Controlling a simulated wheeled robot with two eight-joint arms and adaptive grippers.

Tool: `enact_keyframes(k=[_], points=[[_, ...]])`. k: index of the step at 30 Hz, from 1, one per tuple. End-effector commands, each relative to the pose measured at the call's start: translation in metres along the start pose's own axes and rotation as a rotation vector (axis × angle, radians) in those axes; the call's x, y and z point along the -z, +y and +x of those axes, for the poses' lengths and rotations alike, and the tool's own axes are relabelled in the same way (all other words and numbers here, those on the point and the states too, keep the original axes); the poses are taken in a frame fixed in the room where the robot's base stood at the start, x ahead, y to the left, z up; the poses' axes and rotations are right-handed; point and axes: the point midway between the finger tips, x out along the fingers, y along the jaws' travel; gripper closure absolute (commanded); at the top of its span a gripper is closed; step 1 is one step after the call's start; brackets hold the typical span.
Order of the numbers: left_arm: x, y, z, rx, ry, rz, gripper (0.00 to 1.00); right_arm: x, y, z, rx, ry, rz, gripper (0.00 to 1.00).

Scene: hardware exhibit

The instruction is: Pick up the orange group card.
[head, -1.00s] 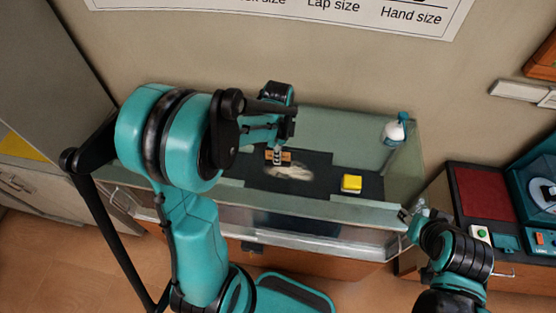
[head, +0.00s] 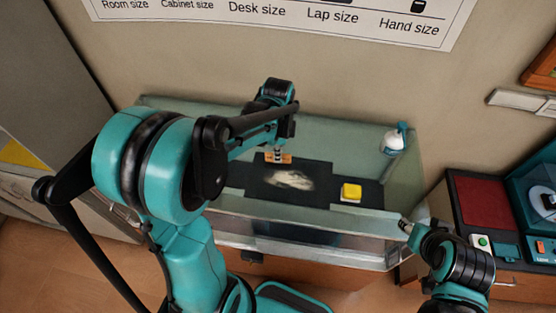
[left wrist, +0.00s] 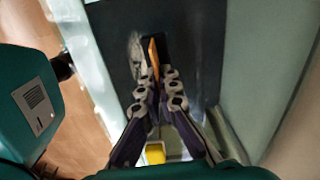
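The orange group card (head: 286,158) is near the back wall inside the glass-sided case, over its dark lining. My left gripper (head: 278,153) reaches down to it from above. In the left wrist view the card (left wrist: 153,54) shows as a narrow orange strip at and between the fingertips (left wrist: 157,73), which are close together on it. The fingers hide part of the card. My right gripper (head: 405,226) is at the case's front right corner, away from the card; its fingers are too small to read.
A pale, fuzzy patch (head: 290,180) lies in front of the card. A yellow block (head: 351,190) sits to the right, and a white bottle with a teal top (head: 393,141) stands at the case's back right. The case's glass front rim (head: 330,218) is a raised edge.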

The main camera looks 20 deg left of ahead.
Motion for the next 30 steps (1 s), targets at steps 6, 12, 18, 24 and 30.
enact_keyframes(k=[6,12,18,24,30], points=[[0.043,0.022,-0.028,0.0,0.0,0.007,1.0,0.002,0.0,-0.002,0.0,0.0,0.0,0.6],[0.075,0.038,-0.049,0.0,0.0,0.005,1.0,0.002,0.0,-0.003,0.0,0.0,0.0,0.6],[0.096,0.048,-0.063,0.0,0.0,0.002,1.0,0.003,0.0,-0.004,0.0,0.0,0.0,0.6],[0.104,0.052,-0.069,0.0,0.0,0.0,1.0,0.003,0.0,-0.004,0.0,0.0,0.0,0.6],[0.108,0.05,-0.07,0.0,0.0,0.005,1.0,0.003,0.0,-0.004,0.0,0.0,0.0,0.6]])
